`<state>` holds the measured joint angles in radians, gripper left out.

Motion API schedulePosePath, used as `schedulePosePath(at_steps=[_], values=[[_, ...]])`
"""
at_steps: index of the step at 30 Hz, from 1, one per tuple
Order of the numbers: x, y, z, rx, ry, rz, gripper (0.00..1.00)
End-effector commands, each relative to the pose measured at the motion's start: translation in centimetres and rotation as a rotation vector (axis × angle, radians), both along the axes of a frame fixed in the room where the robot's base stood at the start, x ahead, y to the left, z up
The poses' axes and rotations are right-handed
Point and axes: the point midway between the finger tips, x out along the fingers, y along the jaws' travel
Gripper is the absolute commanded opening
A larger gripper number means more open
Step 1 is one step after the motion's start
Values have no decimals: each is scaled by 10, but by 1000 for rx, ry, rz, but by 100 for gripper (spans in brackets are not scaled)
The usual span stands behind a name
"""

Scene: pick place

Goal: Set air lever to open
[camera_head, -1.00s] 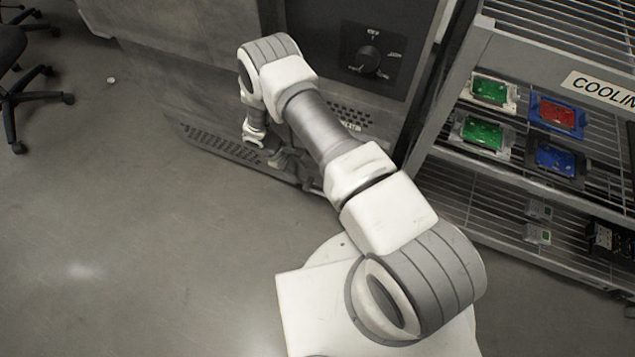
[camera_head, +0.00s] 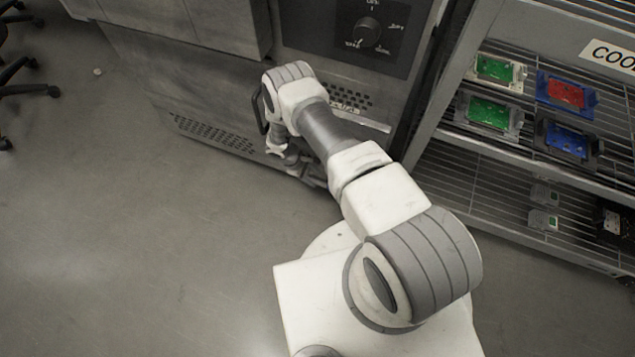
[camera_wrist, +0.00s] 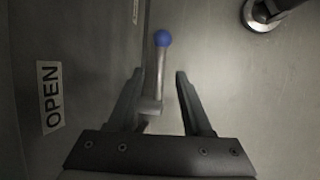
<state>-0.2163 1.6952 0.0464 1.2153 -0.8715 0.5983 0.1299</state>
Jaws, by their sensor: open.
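The air lever (camera_wrist: 158,75) is a grey bar with a blue ball at its tip, seen in the wrist view. It stands out beside a dark panel. My gripper (camera_wrist: 160,73) is open, with one finger on each side of the lever. I cannot tell whether either finger touches it. A white label reading "OPEN" (camera_wrist: 50,96) is on the surface to the left of the lever. In the head view my gripper (camera_head: 312,174) is low by the grey machine (camera_head: 215,75), and the lever cannot be made out there.
A dark panel with a dial (camera_head: 368,32) is on the machine above my arm. A wire rack (camera_head: 465,195) with green, red and blue parts stands at the right. Open floor (camera_head: 110,230) lies to the left. A round metal foot (camera_wrist: 262,14) shows at the wrist view's top right.

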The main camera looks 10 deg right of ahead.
Motion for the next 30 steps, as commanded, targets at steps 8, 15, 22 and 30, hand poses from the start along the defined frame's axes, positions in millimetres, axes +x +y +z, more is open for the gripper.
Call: schedulePosePath(at_steps=[8, 15, 22, 30], values=[[-2, -13, -30, 1, -1, -1, 50], [-3, -15, -32, 1, -1, 0, 50], [-3, -15, -32, 0, 0, 1, 26], [-3, -15, -32, 0, 0, 0, 0]])
